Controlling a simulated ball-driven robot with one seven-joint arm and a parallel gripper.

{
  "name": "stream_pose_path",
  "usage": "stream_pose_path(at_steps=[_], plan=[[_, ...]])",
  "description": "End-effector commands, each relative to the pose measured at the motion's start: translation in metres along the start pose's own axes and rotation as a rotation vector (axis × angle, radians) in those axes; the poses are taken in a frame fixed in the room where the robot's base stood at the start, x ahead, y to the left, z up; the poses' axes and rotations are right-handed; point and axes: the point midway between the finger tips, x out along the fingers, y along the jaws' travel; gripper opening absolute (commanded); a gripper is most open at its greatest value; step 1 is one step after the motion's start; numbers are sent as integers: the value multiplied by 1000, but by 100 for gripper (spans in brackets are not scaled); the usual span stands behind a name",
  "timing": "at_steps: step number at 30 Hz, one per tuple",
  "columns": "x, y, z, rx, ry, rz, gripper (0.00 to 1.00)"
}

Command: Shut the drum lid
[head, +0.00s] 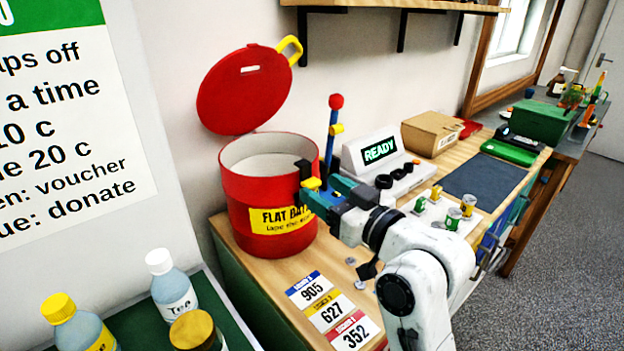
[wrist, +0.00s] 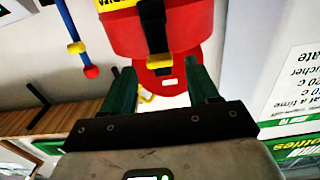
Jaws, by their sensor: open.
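The red drum (head: 269,190) stands on the wooden counter with its pale inside showing. A yellow label marks its front. Its red lid (head: 243,92) is raised, tilted up behind the drum, with a yellow handle (head: 290,48) at its upper right. My gripper (head: 317,186) is open beside the drum's right front side, well below the lid. In the wrist view, the drum (wrist: 155,38) fills the upper middle, with a dark piece in front of it. The lid (wrist: 164,84) shows between and beyond my green fingers (wrist: 160,72). I cannot tell whether they touch the drum.
A blue post (head: 332,135) with a red ball top stands close behind my gripper. A READY display (head: 380,151), a cardboard box (head: 432,133) and small cans lie to the right. Numbered cards (head: 332,311) lie in front. Bottles (head: 172,285) stand at lower left. A shelf hangs above.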

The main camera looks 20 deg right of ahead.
Motion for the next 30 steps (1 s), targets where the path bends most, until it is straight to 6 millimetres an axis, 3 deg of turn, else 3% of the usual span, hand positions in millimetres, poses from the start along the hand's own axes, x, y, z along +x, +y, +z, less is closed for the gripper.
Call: stream_pose_path(at_steps=[3,9,20,30], plan=[[19,-1,-1,0,0,-2,60],[37,0,0,0,0,0,60],[40,0,0,0,0,0,59],[40,0,0,0,0,0,26]])
